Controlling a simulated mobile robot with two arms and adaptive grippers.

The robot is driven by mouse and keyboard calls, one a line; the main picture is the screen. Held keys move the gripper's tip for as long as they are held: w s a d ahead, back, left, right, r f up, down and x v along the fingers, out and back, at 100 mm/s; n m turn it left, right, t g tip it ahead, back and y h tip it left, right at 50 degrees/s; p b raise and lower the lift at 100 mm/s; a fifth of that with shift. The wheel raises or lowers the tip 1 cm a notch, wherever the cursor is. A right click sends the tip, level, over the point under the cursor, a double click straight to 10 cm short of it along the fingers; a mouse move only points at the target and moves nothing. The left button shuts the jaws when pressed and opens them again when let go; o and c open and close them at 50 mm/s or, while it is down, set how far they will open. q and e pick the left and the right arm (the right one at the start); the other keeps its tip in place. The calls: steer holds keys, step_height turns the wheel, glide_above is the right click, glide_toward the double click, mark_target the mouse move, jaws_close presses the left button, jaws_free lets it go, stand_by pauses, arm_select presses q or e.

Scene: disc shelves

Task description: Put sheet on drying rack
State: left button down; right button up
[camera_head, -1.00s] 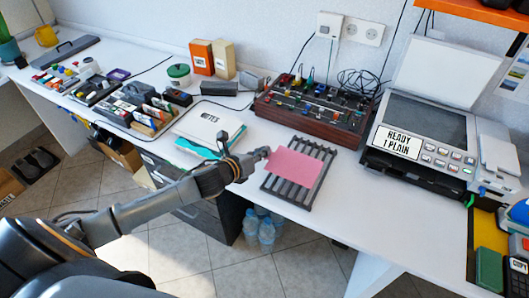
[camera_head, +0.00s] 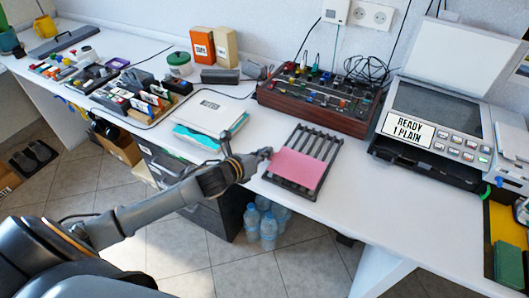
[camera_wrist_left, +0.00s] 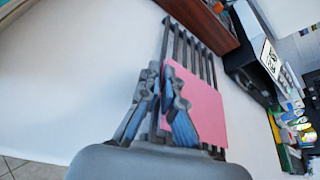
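The pink sheet (camera_head: 303,172) is over the lower part of the dark slatted drying rack (camera_head: 316,142) on the white desk. The rack's far slats show beyond it. Whether the sheet touches the slats or hovers just above them, I cannot tell. My left gripper (camera_head: 265,154) is at the sheet's left edge, beside the rack. In the left wrist view my left fingertips (camera_wrist_left: 161,72) are close together at the left edge of the sheet (camera_wrist_left: 203,106), over the rack (camera_wrist_left: 181,45). They look shut on that edge. My right gripper is not in view.
A printer (camera_head: 432,118) with an open lid stands right of the rack. A brown control box (camera_head: 318,100) with knobs and cables stands behind it. A white folder (camera_head: 211,112) lies to the left. The desk between rack and printer is clear.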

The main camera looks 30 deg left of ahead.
arm_select(q)
steer(key=shift+f+b, duration=0.35)
steer(key=shift+f, duration=0.2)
steer(key=c, duration=1.4)
jaws_free()
steer(key=shift+c, duration=0.2)
steer(key=v, duration=1.2)
